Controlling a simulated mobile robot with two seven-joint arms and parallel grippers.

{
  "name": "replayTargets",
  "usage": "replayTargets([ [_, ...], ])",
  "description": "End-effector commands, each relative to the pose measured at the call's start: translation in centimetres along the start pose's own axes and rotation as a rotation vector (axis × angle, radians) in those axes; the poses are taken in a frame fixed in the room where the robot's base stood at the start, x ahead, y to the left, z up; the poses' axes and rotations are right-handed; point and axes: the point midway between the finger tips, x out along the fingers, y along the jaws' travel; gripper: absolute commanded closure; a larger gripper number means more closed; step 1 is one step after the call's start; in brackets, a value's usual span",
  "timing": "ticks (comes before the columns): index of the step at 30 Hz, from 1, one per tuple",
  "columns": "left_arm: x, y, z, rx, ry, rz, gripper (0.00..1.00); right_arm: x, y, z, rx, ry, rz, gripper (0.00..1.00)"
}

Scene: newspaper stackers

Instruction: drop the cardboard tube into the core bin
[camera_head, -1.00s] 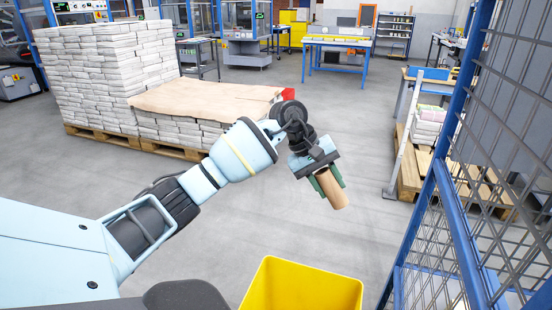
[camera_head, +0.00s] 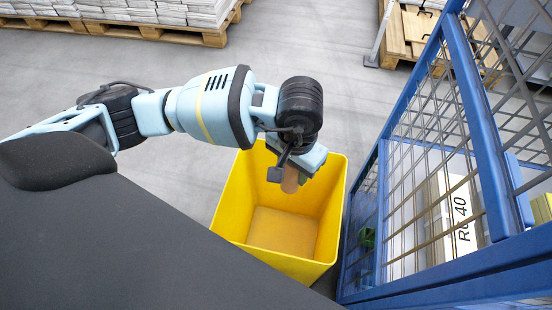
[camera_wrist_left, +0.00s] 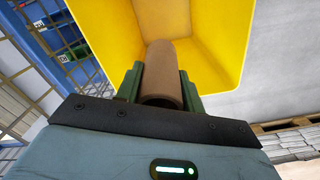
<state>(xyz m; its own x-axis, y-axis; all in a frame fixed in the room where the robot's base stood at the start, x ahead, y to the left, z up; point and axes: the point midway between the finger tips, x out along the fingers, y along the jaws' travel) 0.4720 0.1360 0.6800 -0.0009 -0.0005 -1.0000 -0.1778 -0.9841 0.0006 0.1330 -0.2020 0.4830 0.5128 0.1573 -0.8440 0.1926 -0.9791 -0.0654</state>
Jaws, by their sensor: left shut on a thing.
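The yellow core bin (camera_head: 230,215) stands on the floor in the middle of the head view, and its inside looks empty. My left gripper (camera_head: 290,178) is over the bin's far part, pointing down. It is shut on the brown cardboard tube (camera_head: 290,182), which is partly hidden by the wrist. In the left wrist view the tube (camera_wrist_left: 162,72) sits between the two green fingers (camera_wrist_left: 160,85), with its far end toward the inside of the yellow bin (camera_wrist_left: 120,30). My right gripper does not show.
A blue mesh cage (camera_head: 480,130) stands close on the bin's right side, with a white box marked in black (camera_head: 462,208) inside. Wooden pallets with stacked bundles (camera_head: 210,38) are at the back left. Grey floor left of the bin is clear.

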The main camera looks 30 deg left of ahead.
Motion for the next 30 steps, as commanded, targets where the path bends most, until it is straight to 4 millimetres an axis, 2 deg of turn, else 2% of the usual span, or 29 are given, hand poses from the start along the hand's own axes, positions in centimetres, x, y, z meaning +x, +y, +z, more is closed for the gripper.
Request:
replayTargets([
  [11,0.9,0.1,0.1,0.003,-0.001,-0.001,0.84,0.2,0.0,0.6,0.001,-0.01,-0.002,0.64],
  [24,5.4,0.1,0.1,0.003,-0.003,0.001,0.84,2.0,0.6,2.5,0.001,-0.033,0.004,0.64],
  [30,6.1,0.1,0.0,0.003,-0.001,0.0,0.84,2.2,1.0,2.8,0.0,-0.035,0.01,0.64],
])
